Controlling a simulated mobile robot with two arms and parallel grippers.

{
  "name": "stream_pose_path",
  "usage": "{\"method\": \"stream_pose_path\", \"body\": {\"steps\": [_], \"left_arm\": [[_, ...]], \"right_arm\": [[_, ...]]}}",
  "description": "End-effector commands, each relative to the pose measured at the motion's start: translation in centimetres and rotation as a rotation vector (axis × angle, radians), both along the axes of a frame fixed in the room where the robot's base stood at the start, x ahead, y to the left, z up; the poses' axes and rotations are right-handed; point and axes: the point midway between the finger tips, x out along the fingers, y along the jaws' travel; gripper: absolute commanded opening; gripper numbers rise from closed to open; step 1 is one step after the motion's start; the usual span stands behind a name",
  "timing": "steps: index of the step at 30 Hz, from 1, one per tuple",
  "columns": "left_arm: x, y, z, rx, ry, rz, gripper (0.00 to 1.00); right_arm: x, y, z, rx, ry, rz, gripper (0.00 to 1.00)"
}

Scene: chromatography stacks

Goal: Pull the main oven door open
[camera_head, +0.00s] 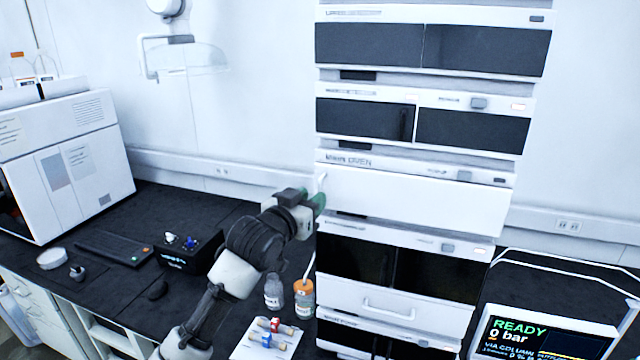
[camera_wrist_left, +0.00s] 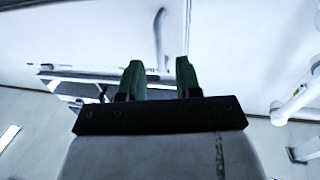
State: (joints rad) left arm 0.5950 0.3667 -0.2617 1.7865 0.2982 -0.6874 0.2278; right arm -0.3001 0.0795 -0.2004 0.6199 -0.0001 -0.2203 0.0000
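The main oven is the module labelled "MAIN OVEN" in the middle of the stack. Its door (camera_head: 410,200) is a plain white panel that looks closed in the head view. A slim pale handle (camera_head: 322,184) stands at the door's left edge; the wrist view shows a curved upright bar, likely this handle (camera_wrist_left: 161,36). My left gripper (camera_head: 318,200) is at the door's left edge, close to the handle. Its green fingers (camera_wrist_left: 157,66) are apart with nothing held between them, and the bar lies ahead of the gap. My right gripper is not in view.
Dark-fronted modules (camera_head: 400,268) sit below and above the oven. Bottles (camera_head: 303,298) and a white tray (camera_head: 248,345) with vials stand on the bench below my left arm. A display (camera_head: 545,335) reading "READY" is at lower right. A black box (camera_head: 188,250) stands left.

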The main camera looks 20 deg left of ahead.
Motion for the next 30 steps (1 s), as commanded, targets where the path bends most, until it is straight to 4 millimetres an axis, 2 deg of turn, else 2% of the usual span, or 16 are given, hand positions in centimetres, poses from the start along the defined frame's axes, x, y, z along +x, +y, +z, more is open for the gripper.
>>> {"method": "stream_pose_path", "body": {"steps": [1, 3, 9, 20, 26, 27, 30], "left_arm": [[1.0, -0.3, 0.4, -0.001, 0.001, 0.000, 0.34], [2.0, -0.5, 0.3, 0.001, 0.001, 0.001, 0.34], [3.8, -0.9, 0.1, 0.001, 0.001, 0.000, 0.34], [4.1, -1.0, -0.1, 0.002, 0.000, 0.000, 0.34], [4.1, -1.0, -0.1, 0.002, 0.001, 0.000, 0.03], [4.1, -1.0, -0.1, 0.002, 0.001, 0.000, 0.00], [4.1, -1.0, -0.1, 0.002, 0.001, 0.000, 0.00]], "right_arm": [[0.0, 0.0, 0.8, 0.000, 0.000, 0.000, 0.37], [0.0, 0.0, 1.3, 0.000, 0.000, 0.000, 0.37], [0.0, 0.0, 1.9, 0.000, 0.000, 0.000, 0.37], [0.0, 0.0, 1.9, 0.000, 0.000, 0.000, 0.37], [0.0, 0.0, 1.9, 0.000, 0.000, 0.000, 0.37], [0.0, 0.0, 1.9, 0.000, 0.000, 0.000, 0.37], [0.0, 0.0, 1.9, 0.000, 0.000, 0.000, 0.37]]}}
